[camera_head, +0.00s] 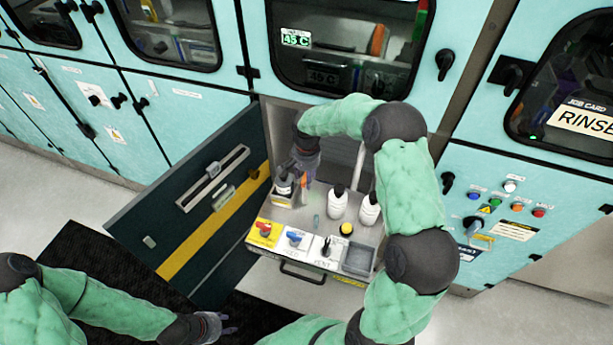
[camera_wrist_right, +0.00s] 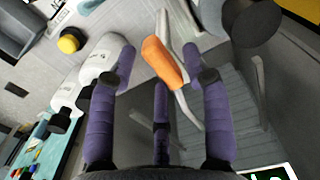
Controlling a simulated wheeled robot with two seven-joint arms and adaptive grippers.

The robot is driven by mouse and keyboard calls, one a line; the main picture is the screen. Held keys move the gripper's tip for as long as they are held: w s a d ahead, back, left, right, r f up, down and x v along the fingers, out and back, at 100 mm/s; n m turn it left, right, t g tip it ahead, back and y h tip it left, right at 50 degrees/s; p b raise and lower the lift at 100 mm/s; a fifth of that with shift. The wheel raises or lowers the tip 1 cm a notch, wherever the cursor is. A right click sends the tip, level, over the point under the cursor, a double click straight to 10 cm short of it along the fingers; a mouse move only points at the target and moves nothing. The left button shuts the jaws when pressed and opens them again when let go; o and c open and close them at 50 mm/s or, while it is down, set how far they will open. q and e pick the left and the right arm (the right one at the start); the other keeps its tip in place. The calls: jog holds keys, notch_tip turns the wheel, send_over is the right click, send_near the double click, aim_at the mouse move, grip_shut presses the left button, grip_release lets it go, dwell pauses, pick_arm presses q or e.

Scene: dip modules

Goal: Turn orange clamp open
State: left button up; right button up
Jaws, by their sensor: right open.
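The orange clamp (camera_wrist_right: 163,62) shows in the right wrist view as a rounded orange handle beside a bent silver tube (camera_wrist_right: 185,100). My right gripper (camera_wrist_right: 166,70) is open, its purple fingers spread on both sides of the clamp. The clamp lies between the fingertips; whether any finger touches it I cannot tell. In the head view my right gripper (camera_head: 306,178) is over the back left of the pull-out shelf, and the clamp is mostly hidden there. My left gripper (camera_head: 214,325) is low at the left, away from the shelf, its finger opening unclear.
Two white bottles (camera_head: 353,207) stand right of my right gripper. A yellow button (camera_head: 346,229), a grey tray (camera_head: 359,258) and small red, blue and black handles (camera_head: 293,238) sit at the shelf front. An open dark door (camera_head: 190,205) stands to the left.

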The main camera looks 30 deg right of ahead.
notch_tip(320, 180, up, 12)
dwell(0.5)
jog(key=shift+f, duration=0.15)
